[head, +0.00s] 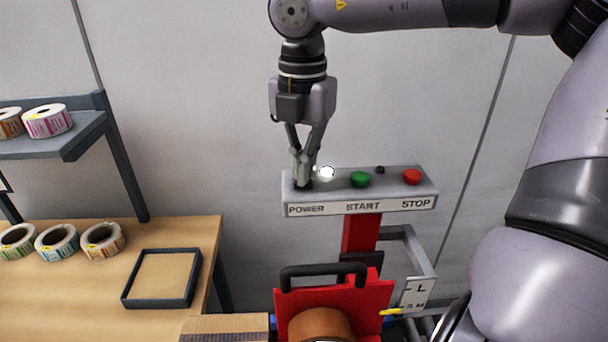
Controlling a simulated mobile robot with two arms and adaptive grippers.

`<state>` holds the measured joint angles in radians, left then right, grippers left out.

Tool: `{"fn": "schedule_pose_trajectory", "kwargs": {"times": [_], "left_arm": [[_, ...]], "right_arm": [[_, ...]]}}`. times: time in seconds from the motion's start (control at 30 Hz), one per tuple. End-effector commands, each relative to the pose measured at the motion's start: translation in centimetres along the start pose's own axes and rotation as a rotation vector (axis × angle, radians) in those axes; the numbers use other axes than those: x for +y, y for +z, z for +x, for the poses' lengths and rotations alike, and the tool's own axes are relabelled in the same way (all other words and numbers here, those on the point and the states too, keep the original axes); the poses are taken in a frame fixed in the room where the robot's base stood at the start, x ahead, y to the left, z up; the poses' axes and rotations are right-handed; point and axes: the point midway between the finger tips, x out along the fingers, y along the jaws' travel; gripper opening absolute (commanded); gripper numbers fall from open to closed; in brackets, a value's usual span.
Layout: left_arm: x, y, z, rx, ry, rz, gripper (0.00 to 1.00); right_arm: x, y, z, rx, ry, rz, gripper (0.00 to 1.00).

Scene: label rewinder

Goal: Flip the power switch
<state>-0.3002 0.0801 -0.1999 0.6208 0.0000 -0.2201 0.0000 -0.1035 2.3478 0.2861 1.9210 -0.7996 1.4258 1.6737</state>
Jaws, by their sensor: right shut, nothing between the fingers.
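The grey control panel (400,190) stands on a red post, with the labels POWER, START and STOP on its front. My right gripper (303,184) points down at the panel's left end, above the POWER label. Its fingers are shut and empty, with the tips at the dark power switch (307,185). The fingers hide most of the switch, so I cannot tell its position or whether they touch it. A white lit lamp (326,172) is just right of the fingers. My left gripper is not in view.
A green button (360,179) and a red button (412,176) sit further right on the panel. Below is the red rewinder (378,300) with a black handle and brown roll. At left, a wooden table (60,290) holds label rolls (57,242) and a dark-rimmed tray (193,280).

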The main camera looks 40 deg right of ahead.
Motion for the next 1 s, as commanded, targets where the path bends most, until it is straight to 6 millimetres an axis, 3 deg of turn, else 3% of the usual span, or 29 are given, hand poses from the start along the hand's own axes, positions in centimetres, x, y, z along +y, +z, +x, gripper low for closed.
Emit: {"fn": "schedule_pose_trajectory", "kwargs": {"times": [0.43, 1.0], "left_arm": [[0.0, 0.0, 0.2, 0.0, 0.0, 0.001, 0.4], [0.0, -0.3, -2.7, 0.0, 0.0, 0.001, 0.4]], "right_arm": [[0.0, 0.0, 0.2, 0.001, -0.002, 0.0, 0.0], [0.0, 0.0, -4.4, -0.001, 0.0, 0.001, 0.0]]}}
